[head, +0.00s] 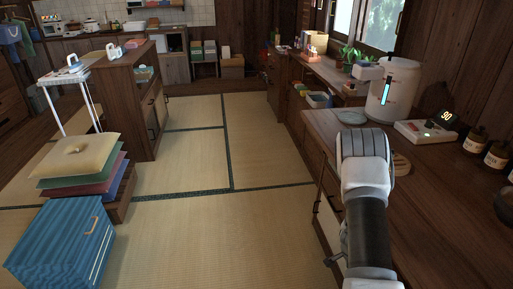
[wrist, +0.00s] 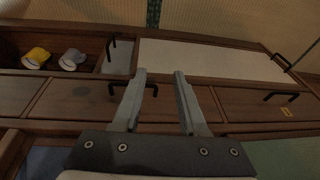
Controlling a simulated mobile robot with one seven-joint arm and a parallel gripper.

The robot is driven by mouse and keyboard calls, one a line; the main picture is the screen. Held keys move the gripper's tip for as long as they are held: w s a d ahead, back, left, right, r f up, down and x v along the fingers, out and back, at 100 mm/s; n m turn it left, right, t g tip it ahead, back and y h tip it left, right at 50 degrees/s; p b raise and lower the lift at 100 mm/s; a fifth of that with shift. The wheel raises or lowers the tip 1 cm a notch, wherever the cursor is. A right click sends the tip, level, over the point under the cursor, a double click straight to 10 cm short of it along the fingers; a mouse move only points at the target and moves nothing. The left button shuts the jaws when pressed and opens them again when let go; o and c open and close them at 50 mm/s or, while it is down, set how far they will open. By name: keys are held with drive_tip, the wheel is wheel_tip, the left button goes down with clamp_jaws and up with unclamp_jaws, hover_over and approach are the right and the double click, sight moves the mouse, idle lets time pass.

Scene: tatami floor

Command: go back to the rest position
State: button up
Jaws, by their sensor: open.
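In the wrist view my gripper (wrist: 160,76) is open, with its two grey fingers apart and nothing between them. Beyond the fingers is a wooden cabinet front (wrist: 60,99) with dark handles. One handle shows between and just left of the fingertips; I cannot tell how far away it is. In the head view my arm rises at the lower right, over the edge of the wooden counter (head: 440,215). The gripper itself is hidden behind the arm there.
At left are stacked cushions (head: 78,158) and a blue striped box (head: 55,245). Open tatami (head: 180,215) lies between. The wrist view shows a yellow item (wrist: 37,57) in a cubby.

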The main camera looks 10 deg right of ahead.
drive_tip(key=w+a+r+n+t+y, duration=0.15)
drive_tip(key=a+r+n, duration=0.4)
drive_tip(key=r, duration=0.95)
drive_tip(key=w+a+r+n+t+y, duration=0.1)
drive_tip(key=w+a+r+n, duration=0.1)
drive_tip(key=a+r, duration=1)
drive_tip(key=s+a+r+n+t, duration=0.1)
drive_tip(key=s+a+r+n, duration=0.3)
drive_tip(key=s+r, duration=0.65)
drive_tip(key=s+a+r+n+t, duration=0.1)
drive_tip(key=s+a+r+n, duration=0.2)
drive_tip(key=s+r+n, duration=0.5)
drive_tip(key=s+r+m+p, duration=0.2)
drive_tip(key=s+r+p, duration=0.1)
drive_tip(key=r+p, duration=1.6)
drive_tip(key=shift+r+p, duration=0.4)
drive_tip(key=shift+r, duration=0.55)
drive_tip(key=shift+d+f+y, duration=0.1)
drive_tip(key=shift+y, duration=0.15)
